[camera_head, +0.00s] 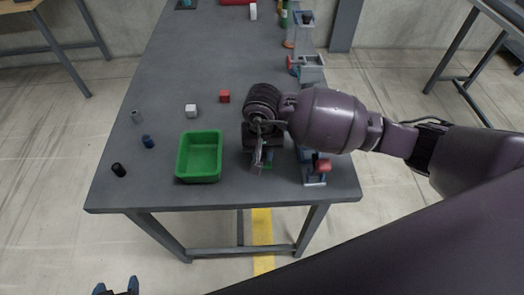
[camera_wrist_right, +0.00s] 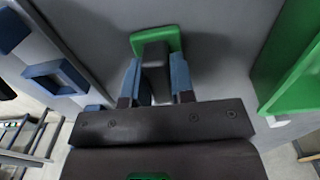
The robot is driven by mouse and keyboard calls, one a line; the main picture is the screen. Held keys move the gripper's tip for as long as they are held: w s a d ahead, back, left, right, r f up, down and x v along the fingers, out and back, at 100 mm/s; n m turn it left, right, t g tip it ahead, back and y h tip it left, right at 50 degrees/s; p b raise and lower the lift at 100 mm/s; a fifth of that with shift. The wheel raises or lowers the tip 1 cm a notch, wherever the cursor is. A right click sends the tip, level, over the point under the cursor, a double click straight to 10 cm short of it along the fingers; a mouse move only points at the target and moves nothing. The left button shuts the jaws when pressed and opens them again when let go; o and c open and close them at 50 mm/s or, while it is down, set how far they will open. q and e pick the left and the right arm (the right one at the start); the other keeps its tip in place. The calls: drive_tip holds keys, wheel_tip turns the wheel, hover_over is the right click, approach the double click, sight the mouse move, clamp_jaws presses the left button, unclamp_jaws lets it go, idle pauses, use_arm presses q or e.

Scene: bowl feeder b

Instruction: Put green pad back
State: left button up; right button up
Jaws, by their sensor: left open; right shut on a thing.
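The green pad (camera_wrist_right: 168,36) shows in the right wrist view as a flat rounded square just beyond my right fingertips. A dark grey block joins its middle. My right gripper (camera_wrist_right: 156,80) is shut on this block, one blue finger on each side. In the head view only a small part of the green pad (camera_head: 268,164) shows beside my right gripper (camera_head: 258,160). I cannot tell whether the pad touches the table. My left gripper (camera_head: 116,287) is open and empty at the bottom left of the head view, away from the table.
A green bin (camera_head: 179,160) stands left of my right gripper. A blue-grey fixture with a red part (camera_head: 321,166) stands to the right. A white cube (camera_head: 191,111), a red cube (camera_head: 224,97), a blue piece (camera_head: 148,141) and a black piece (camera_head: 118,170) lie left. The table's middle is clear.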

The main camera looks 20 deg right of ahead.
drive_tip(key=shift+f, duration=0.15)
drive_tip(key=shift+f, duration=0.15)
drive_tip(key=o, duration=0.9)
drive_tip(key=shift+r, duration=0.2)
wheel_tip(320, 180, up, 12)
drive_tip(key=shift+p, duration=0.45)
